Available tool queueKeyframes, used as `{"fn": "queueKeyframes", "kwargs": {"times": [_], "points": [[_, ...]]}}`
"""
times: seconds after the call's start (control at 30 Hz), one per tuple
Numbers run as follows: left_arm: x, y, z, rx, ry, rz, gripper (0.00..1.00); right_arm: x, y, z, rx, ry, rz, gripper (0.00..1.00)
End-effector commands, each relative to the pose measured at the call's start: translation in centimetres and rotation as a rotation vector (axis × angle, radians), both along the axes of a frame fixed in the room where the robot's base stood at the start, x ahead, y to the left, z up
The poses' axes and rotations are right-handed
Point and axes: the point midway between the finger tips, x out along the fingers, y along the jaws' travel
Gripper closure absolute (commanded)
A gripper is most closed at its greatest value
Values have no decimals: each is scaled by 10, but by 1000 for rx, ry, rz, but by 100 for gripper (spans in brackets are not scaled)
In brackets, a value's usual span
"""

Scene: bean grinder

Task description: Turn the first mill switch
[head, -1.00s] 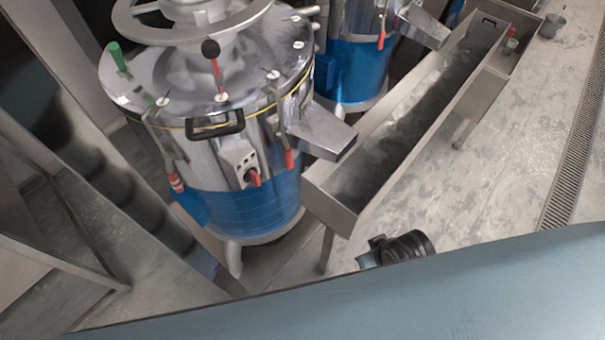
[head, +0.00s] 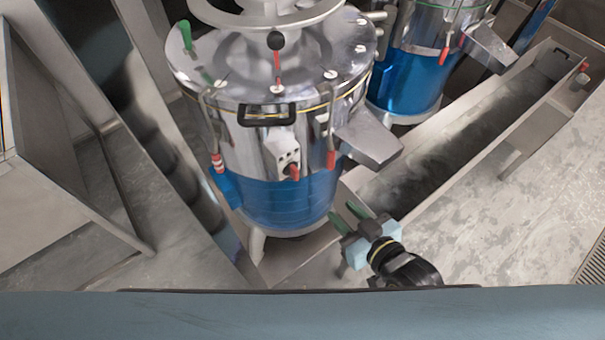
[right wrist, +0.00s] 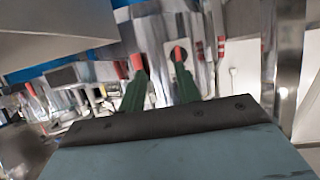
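The nearest mill (head: 270,120) is a shiny steel drum with a blue lower band, in the middle of the head view. Its red switch (head: 293,171) sits on a small panel on the drum's front. My right gripper (head: 348,216) has two green fingers spread apart with nothing between them. It is below and to the right of the switch, clear of it. In the right wrist view the open fingers (right wrist: 161,70) point at blurred steel surfaces with red parts; I cannot tell surely which is the switch. My left gripper is not in view.
A long steel trough (head: 455,150) runs to the right of the mill, with the mill's spout (head: 370,140) over its near end. A second mill (head: 415,75) stands behind. Red-handled clamps (head: 330,155) flank the switch. Steel framing (head: 150,130) is at the left.

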Motion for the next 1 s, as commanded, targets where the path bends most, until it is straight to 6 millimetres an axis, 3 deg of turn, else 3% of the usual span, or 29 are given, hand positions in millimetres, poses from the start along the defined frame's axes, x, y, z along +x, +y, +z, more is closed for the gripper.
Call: {"fn": "queueKeyframes", "kwargs": {"times": [0.2, 0.5, 0.67, 1.0], "points": [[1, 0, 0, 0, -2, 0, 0, -6, 12, 1, 126, -213, 72, 67], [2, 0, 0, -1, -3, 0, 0, -9, 16, 5, 194, -314, 96, 67], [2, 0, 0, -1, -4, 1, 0, 10, 29, 6, 195, -317, 95, 67], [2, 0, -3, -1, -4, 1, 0, 67, 71, 6, 194, -314, 96, 67]]}}
